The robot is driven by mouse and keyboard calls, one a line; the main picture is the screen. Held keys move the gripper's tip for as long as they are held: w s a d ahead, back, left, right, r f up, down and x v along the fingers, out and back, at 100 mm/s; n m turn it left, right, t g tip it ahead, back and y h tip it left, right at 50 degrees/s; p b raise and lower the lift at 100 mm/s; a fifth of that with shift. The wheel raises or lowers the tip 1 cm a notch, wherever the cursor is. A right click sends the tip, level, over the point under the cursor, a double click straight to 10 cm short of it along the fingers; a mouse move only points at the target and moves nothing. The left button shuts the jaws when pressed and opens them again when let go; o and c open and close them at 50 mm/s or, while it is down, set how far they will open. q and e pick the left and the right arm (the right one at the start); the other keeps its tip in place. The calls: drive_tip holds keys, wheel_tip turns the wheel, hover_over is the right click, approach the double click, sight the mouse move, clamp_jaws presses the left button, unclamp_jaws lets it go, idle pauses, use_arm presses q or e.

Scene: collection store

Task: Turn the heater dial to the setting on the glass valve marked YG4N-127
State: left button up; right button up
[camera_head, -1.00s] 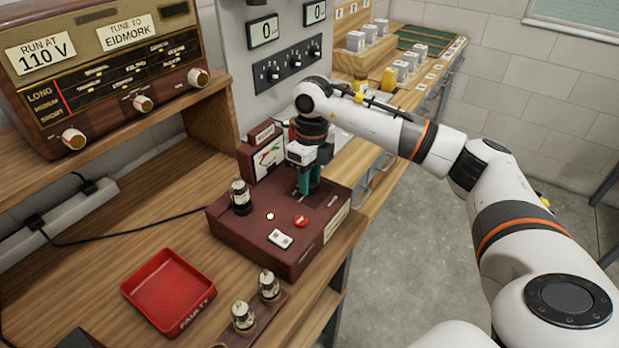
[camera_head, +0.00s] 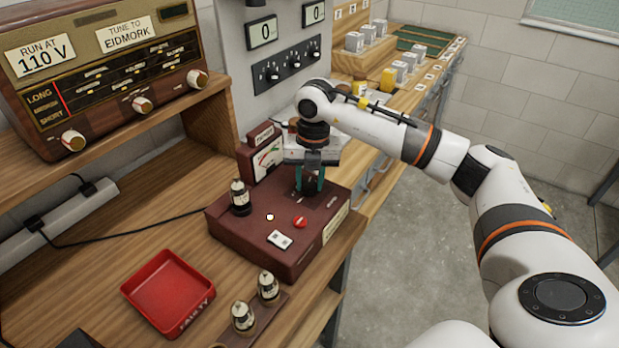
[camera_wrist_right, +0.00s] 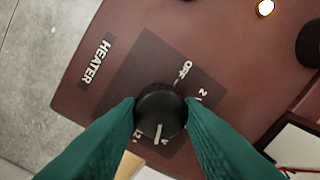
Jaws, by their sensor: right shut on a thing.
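The valve tester (camera_head: 265,240) is a dark red box on the bench. Its black heater dial (camera_wrist_right: 158,100) shows in the right wrist view, beside a HEATER label (camera_wrist_right: 95,61). The dial's white pointer points down in that view, away from OFF; some scale marks are hidden. My right gripper (camera_head: 309,188) is shut on the dial, its green fingers on both sides, as the wrist view (camera_wrist_right: 160,112) shows. A glass valve (camera_head: 240,197) stands on the tester's left part. More valves (camera_head: 268,287) stand in a wooden holder in front. Their markings are too small to read. My left gripper is not in view.
A red FAULTY tray (camera_head: 168,293) lies left of the tester. A radio (camera_head: 110,70) stands on a shelf at the back left. The tester's meter (camera_head: 267,157) rises close behind the gripper. Bare bench lies around the tray.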

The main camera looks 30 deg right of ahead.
sight(313, 184)
drive_tip(key=m, duration=0.4)
drive_tip(key=shift+m, duration=0.3)
idle(0.4)
drive_tip(key=o, duration=1)
drive_tip(key=shift+c, duration=0.2)
wheel_tip(313, 184, up, 12)
drive_tip(key=b, duration=0.1)
drive_tip(key=shift+s+d, duration=0.15)
drive_tip(key=shift+s, duration=0.15)
